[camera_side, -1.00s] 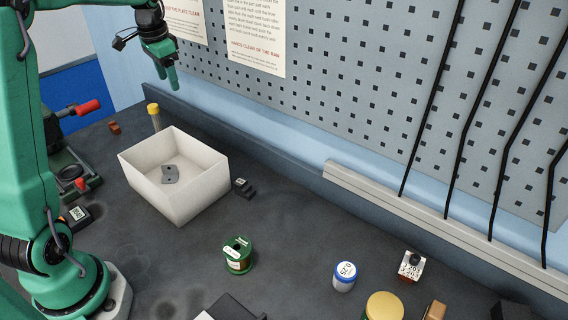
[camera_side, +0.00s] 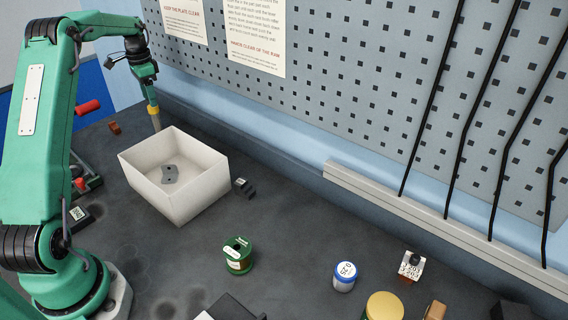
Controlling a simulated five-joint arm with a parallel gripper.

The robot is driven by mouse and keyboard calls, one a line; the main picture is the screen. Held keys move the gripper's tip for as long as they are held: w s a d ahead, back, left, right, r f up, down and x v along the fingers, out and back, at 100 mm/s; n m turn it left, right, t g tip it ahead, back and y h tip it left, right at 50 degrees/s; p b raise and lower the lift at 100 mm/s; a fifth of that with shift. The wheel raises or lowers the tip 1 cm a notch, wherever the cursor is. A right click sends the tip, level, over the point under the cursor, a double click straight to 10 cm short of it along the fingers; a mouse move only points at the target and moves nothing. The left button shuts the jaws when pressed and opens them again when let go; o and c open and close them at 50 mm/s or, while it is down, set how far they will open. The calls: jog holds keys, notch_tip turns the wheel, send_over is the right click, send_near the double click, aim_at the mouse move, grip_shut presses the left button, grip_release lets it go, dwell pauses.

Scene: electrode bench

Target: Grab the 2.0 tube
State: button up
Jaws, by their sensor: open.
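A slim tube with a yellow cap (camera_side: 154,119) stands upright on the bench behind the white box, near the back wall. Any number on it is too small to read. My gripper (camera_side: 151,102) is open, directly above the tube, with its fingertips at or around the yellow cap. I cannot tell whether the fingers touch the cap.
An open white box (camera_side: 205,194) with a grey piece (camera_side: 170,174) inside stands just in front of the tube. A red-handled device (camera_side: 87,107) is left.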

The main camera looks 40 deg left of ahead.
aim_at(154, 111)
jog(key=shift+w+f, duration=0.15)
jog(key=shift+f, duration=3.75)
jog(key=c, duration=1.2)
jog(key=shift+r, duration=0.2)
jog(key=shift+r, duration=0.55)
jog(key=r, duration=0.3)
jog(key=shift+w+d, duration=0.1)
jog(key=shift+d, duration=0.15)
jog(key=w+d+r, duration=0.2)
jog(key=d+r, duration=0.4)
jog(key=d, duration=0.5)
jog(key=shift+r, duration=0.35)
